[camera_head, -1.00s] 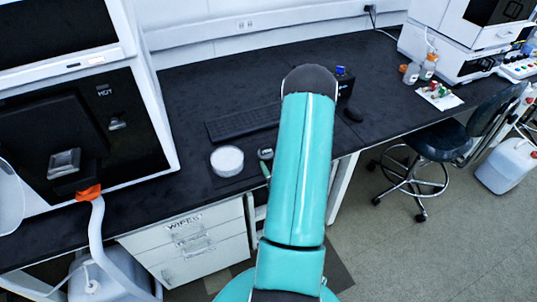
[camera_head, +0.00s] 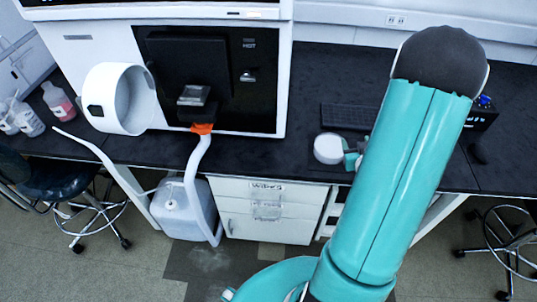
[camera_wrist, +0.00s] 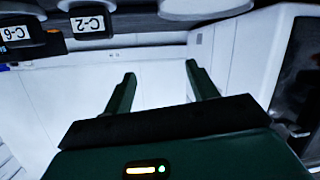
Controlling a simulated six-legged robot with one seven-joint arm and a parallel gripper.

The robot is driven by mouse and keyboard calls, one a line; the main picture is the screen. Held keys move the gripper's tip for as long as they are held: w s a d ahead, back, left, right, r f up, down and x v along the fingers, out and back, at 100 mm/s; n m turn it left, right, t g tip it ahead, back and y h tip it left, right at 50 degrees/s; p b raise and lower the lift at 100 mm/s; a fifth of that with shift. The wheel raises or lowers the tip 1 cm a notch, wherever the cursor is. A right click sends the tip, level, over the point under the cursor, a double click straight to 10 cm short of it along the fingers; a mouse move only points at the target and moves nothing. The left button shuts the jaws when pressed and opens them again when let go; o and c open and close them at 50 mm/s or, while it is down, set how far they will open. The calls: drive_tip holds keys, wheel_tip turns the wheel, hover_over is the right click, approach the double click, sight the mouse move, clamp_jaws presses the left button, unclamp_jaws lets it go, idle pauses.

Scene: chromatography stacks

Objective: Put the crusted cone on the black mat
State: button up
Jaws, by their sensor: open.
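My gripper (camera_wrist: 160,78) shows in the wrist view with its two dark green fingers spread apart and nothing between them. I cannot make out a crusted cone in either view. I cannot pick out the black mat for certain against the black bench top.
A large white instrument (camera_head: 285,70) with an open round door (camera_head: 118,98) stands left on the black bench (camera_head: 290,155). A keyboard (camera_head: 348,117) lies behind the dish. Stools stand at both sides. Dark parts labelled C-2 (camera_wrist: 91,24) and C-6 (camera_wrist: 20,35) show in the wrist view.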

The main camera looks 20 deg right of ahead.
drive_tip(key=w+a+r+n+g+y, duration=0.1)
drive_tip(key=w+a+r+g, duration=0.1)
drive_tip(key=a+r, duration=0.65)
drive_tip(key=w+a+r+g+y, duration=0.1)
drive_tip(key=w+a+r+g, duration=0.15)
drive_tip(key=a+r, duration=0.55)
drive_tip(key=s+a+r+n+g+y, duration=0.1)
drive_tip(key=s+a+r+y, duration=0.1)
drive_tip(key=s+a, duration=0.5)
drive_tip(key=s+a+r+n+g+y, duration=0.1)
drive_tip(key=s+a+r+g+y, duration=0.1)
drive_tip(key=s+a+r, duration=0.2)
drive_tip(key=s+a, duration=0.3)
drive_tip(key=a, duration=0.4)
drive_tip(key=shift+a+r, duration=0.2)
drive_tip(key=shift+a, duration=0.2)
drive_tip(key=shift+s, duration=0.1)
drive_tip(key=c, duration=0.5)
